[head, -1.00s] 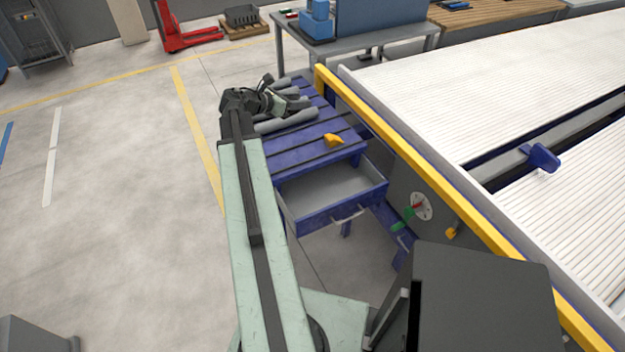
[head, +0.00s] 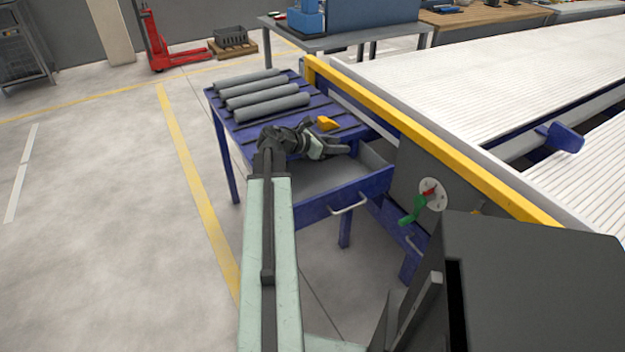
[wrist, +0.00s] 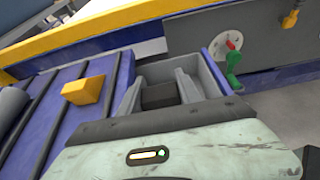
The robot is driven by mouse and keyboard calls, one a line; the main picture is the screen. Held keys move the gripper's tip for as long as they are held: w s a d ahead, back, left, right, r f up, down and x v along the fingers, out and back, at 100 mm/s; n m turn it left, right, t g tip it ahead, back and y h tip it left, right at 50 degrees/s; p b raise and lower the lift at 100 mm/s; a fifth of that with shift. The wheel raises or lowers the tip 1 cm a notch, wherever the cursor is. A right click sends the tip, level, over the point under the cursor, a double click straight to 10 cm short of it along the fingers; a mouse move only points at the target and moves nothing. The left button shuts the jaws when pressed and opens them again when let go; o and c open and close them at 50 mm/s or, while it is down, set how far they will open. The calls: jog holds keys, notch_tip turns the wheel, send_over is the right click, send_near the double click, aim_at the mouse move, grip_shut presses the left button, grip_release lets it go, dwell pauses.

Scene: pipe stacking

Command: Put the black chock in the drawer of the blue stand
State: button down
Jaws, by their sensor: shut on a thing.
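The blue stand (head: 232,106) has its grey-lined drawer (head: 330,196) pulled open at the front. My gripper (head: 335,148) is above the back part of the open drawer in the head view. In the wrist view my gripper (wrist: 160,84) is shut on the black chock (wrist: 160,96), which shows as a dark block between the two grey fingers. The drawer (wrist: 213,72) shows behind and around the fingers there. The chock cannot be made out in the head view, and its height above the drawer floor is hard to tell.
A yellow chock (head: 328,123) sits on the stand top beside the drawer; it also shows in the wrist view (wrist: 82,90). Several grey pipes (head: 262,90) lie at the back. A yellow rail (head: 420,130) and a green-red handle (head: 420,205) are to the right.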

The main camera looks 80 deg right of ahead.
jog(key=shift+f+b, duration=5.5)
jog(key=shift+f, duration=0.1)
jog(key=c, duration=0.8)
grip_release()
jog(key=shift+c, duration=0.2)
